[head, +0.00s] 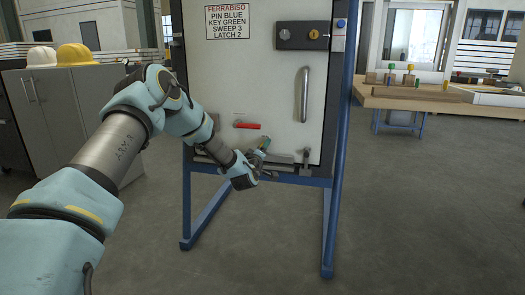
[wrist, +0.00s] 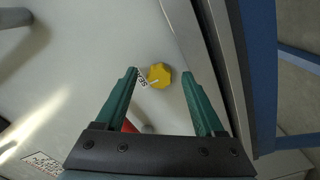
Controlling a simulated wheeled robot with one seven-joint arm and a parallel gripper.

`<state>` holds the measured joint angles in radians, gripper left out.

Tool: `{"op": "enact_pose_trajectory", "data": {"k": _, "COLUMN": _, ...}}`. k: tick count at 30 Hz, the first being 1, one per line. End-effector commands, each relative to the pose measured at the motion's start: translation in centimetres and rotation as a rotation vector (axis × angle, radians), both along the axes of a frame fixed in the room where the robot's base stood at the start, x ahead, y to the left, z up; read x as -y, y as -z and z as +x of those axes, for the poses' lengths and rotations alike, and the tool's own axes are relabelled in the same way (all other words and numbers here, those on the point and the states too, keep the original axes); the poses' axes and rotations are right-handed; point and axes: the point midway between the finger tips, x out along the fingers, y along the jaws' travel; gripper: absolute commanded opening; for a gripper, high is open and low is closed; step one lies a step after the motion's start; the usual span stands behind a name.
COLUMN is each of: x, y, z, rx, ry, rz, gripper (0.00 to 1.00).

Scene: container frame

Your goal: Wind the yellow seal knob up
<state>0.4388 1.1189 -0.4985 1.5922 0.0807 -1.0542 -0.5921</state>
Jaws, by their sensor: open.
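The yellow seal knob (wrist: 159,75) is a small faceted knob with a pale mark on it, mounted on a pale panel in the wrist view. My gripper (wrist: 161,73) is open, with one green finger on each side of the knob in the picture. I see gaps between fingers and knob; whether the tips reach down to its depth I cannot tell. In the head view my gripper (head: 264,146) is at the lower part of the white door (head: 250,75), and the knob is not clearly visible there.
A red-handled lever (head: 247,126) is above my gripper. A vertical metal handle (head: 304,95), a lock plate (head: 303,36) and a small latch (head: 306,157) are on the door's right. A blue frame (head: 340,150) surrounds the door. A bench (head: 415,98) stands right; floor between is clear.

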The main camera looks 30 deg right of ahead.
Motion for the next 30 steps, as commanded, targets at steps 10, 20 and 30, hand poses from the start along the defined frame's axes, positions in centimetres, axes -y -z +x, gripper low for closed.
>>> {"op": "enact_pose_trajectory", "data": {"k": 10, "x": -1.0, "y": -0.1, "z": -1.0, "rx": 0.0, "ry": -0.001, "rz": 0.001, "gripper": 0.7}}
{"op": "enact_pose_trajectory", "data": {"k": 20, "x": -5.3, "y": -0.1, "z": -5.6, "rx": -0.002, "ry": 0.0, "rz": 0.002, "gripper": 0.7}}
{"op": "enact_pose_trajectory", "data": {"k": 30, "x": -7.4, "y": 0.0, "z": -7.9, "rx": 0.0, "ry": 0.0, "rz": 0.0, "gripper": 0.7}}
